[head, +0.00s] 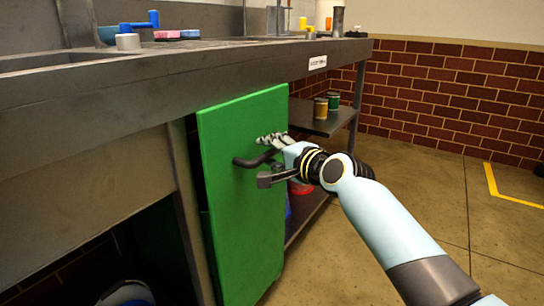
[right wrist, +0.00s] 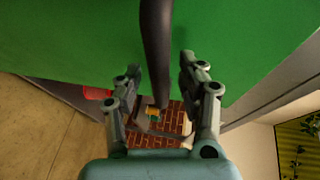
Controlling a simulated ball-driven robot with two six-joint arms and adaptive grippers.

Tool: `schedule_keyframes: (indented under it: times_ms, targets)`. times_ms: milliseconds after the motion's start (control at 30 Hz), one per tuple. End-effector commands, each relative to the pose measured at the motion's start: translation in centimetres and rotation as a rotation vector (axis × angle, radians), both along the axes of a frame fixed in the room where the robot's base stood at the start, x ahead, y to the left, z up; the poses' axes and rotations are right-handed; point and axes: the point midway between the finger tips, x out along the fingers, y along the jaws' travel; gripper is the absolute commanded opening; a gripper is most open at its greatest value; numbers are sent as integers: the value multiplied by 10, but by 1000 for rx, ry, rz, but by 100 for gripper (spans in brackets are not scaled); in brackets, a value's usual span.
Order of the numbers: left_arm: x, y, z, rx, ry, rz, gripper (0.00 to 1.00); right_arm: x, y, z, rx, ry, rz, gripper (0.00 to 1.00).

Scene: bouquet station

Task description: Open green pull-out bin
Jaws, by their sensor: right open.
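The green pull-out bin (head: 235,225) has a tall flat green front under the counter. A dark gap shows along its left edge. Its dark curved handle (head: 243,162) sticks out near the top. My right gripper (head: 268,158) is at the handle, open. In the right wrist view, the handle (right wrist: 155,45) runs between the two spread fingers of the gripper (right wrist: 157,72), with space visible on both sides. The green front (right wrist: 75,40) lies just beyond the fingers. My left gripper is not in view.
The dark counter (head: 170,85) runs above the bin, with a blue-handled item (head: 140,24) and sponges (head: 177,34) on it. A shelf (head: 318,122) with cans (head: 321,108) is right of the bin. Open floor (head: 430,200) lies to the right, before a brick wall (head: 450,100).

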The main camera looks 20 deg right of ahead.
Motion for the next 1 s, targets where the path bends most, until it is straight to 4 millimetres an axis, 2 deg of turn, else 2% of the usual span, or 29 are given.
schedule_keyframes:
  times_ms: [267, 567, 1000]
  targets:
    - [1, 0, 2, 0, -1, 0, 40, 1, 0, 0, 0, 1, 0, 39]
    - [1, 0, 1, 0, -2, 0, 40, 1, 0, 0, 0, 1, 0, 0]
    - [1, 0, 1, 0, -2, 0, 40, 0, 0, -1, 0, 3, 1, 0]
